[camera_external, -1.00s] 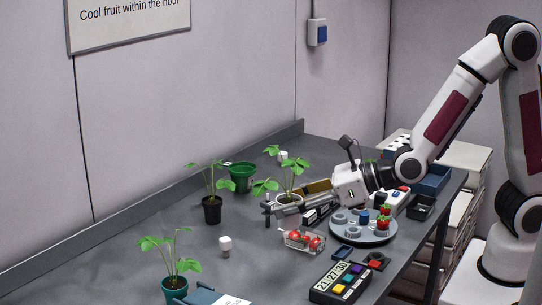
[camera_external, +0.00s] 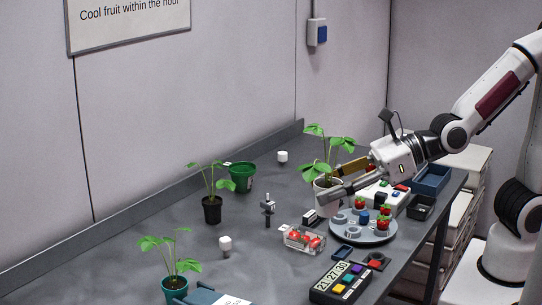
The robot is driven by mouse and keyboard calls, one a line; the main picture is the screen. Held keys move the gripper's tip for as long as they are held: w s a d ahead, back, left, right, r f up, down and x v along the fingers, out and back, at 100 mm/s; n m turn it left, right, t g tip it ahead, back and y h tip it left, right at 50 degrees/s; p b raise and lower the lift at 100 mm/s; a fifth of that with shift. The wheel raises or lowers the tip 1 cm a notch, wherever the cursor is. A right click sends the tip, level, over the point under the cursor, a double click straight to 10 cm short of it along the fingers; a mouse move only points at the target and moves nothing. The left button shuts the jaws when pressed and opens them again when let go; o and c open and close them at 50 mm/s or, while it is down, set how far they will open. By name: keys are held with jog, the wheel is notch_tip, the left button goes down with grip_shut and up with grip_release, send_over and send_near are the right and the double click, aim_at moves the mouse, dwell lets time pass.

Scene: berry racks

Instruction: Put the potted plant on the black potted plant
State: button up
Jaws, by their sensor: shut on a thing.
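A plant in a white pot (camera_external: 327,205) is on the right side of the bench, by the grey round tray. My gripper (camera_external: 332,184) is shut on this pot, with its fingers across the pot's upper part. The pot looks nearly upright; I cannot tell whether its base touches the bench. The black potted plant (camera_external: 212,210) stands upright to the left, apart from my gripper. Another potted plant, in a dark green pot (camera_external: 174,291), stands at the front left.
An empty green pot (camera_external: 242,178) stands behind the black one. The round tray (camera_external: 362,235) holds strawberries. The keypad box (camera_external: 341,283) is in front.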

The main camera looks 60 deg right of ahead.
dwell(0.4)
jog(key=shift+w+d+f, duration=0.35)
jog(key=shift+w+f, duration=0.05)
jog(key=shift+f, duration=0.05)
jog(key=w+d+f+m+t+h, duration=0.1)
jog(key=w+d+f+m+h, duration=0.2)
jog(key=w, duration=0.9)
jog(key=w+d+f+m+t+h, duration=0.1)
jog(key=w+d+f+m+h, duration=0.3)
jog(key=w, duration=0.8)
jog(key=w+d+m+t+h, duration=0.1)
jog(key=w+d, duration=0.4)
jog(key=w, duration=0.7)
jog(key=shift+h, duration=0.3)
jog(key=w+r, duration=0.3)
jog(key=w, duration=0.1)
jog(key=shift+w+d+r, duration=0.2)
jog(key=shift+r, duration=0.2)
jog(key=shift+f, duration=0.1)
jog(key=shift+f, duration=3.05)
